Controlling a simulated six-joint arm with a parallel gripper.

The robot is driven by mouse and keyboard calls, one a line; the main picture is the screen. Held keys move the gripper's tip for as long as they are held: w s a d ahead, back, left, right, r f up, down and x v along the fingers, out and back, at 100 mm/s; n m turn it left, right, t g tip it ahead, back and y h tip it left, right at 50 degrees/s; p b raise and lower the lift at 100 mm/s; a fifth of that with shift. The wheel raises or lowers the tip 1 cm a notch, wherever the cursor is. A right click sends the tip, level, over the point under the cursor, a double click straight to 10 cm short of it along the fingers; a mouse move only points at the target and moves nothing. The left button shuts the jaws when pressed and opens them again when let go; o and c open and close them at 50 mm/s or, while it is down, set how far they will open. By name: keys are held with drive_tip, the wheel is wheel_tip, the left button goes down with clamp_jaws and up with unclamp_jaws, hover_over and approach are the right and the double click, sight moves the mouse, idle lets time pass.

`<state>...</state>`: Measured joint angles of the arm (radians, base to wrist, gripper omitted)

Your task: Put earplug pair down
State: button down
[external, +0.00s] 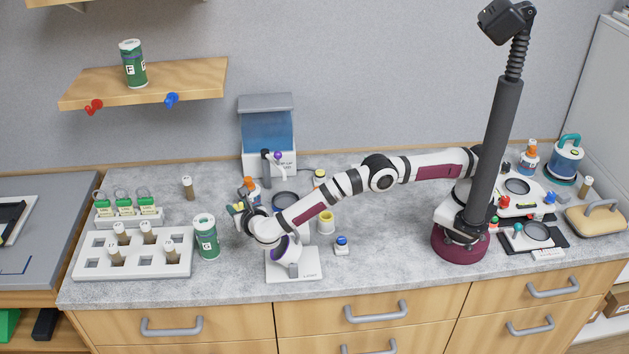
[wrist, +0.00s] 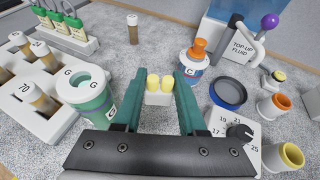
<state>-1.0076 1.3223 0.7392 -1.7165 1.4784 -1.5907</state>
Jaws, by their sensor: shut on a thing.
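The earplug pair (wrist: 160,84) shows in the wrist view as two short yellow plugs standing side by side on a small white block. My gripper (wrist: 160,92) has its teal fingers on either side of the block and is shut on it. In the external view my gripper (external: 240,211) is over the middle-left of the counter, left of the orange-topped bottle, and the pair is small and partly hidden there. I cannot tell whether the block touches the counter.
A green G canister (external: 207,238) and a white vial rack (external: 133,254) stand to the left. An orange-topped bottle (wrist: 197,62), a blue-rimmed dish (wrist: 228,93) and a dial unit (wrist: 238,140) are to the right. A lone vial (wrist: 133,28) stands behind, with bare counter around it.

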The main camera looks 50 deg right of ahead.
sight(244, 244)
wheel_tip(244, 244, down, 10)
drive_tip(key=shift+f, duration=0.25)
drive_tip(key=shift+c, duration=2.3)
unclamp_jaws()
drive_tip(key=shift+s, duration=0.1)
drive_tip(key=v, duration=1.2)
drive_tip(key=shift+a, duration=0.1)
